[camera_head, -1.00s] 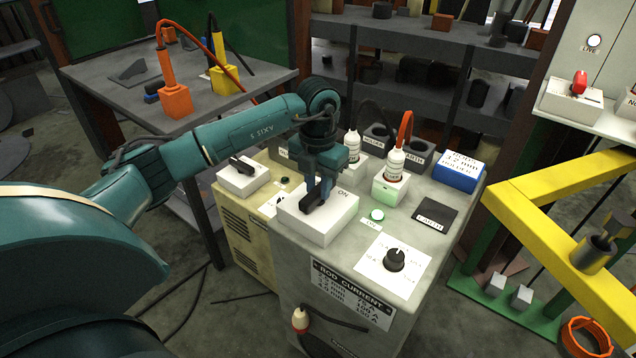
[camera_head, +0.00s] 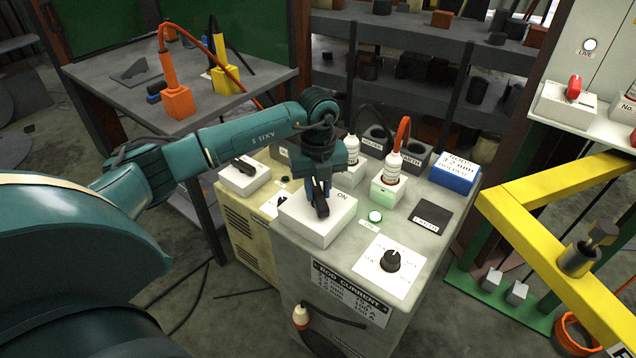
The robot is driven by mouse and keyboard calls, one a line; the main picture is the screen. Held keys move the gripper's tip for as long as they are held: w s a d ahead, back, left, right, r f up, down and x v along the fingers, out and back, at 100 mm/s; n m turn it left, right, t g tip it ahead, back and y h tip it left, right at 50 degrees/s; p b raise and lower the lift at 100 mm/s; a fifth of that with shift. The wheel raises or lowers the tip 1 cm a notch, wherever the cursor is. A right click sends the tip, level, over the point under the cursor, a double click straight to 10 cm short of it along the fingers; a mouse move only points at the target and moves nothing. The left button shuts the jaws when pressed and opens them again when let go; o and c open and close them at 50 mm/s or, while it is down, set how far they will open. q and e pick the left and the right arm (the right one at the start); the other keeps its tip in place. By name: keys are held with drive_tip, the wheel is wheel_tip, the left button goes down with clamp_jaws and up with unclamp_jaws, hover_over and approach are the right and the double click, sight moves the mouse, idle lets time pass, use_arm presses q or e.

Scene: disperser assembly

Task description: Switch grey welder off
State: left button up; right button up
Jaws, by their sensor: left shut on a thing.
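The grey welder (camera_head: 345,268) stands in the middle, with a white switch box (camera_head: 318,228) on its top, marked ON at the back right. A black lever (camera_head: 321,207) sits on this box and points toward its front. My left gripper (camera_head: 317,196) reaches down from above and is shut on the lever; its fingers partly hide it. A pale green lamp (camera_head: 375,217) to the right of the box looks lit. My right gripper is not in view.
A cream welder with its own switch box (camera_head: 243,173) stands close on the left. A yellow frame (camera_head: 540,230) stands to the right.

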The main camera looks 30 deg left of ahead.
use_arm(q)
drive_tip(key=n+p, duration=0.1)
drive_tip(key=n, duration=0.2)
drive_tip(key=shift+r, duration=0.15)
drive_tip(key=n+p, duration=0.1)
drive_tip(key=n, duration=0.2)
drive_tip(key=shift+n+p, duration=0.3)
drive_tip(key=shift+p, duration=0.05)
drive_tip(key=shift+n, duration=0.4)
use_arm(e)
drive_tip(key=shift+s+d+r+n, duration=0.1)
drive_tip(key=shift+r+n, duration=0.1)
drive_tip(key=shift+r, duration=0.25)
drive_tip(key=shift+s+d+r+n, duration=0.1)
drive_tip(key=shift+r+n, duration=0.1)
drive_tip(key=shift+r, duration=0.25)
use_arm(q)
drive_tip(key=shift+w+n+p, duration=0.1)
drive_tip(key=shift+n+p, duration=0.2)
drive_tip(key=shift+n, duration=0.1)
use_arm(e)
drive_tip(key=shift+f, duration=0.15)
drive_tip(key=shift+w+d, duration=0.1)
use_arm(q)
drive_tip(key=o, duration=1)
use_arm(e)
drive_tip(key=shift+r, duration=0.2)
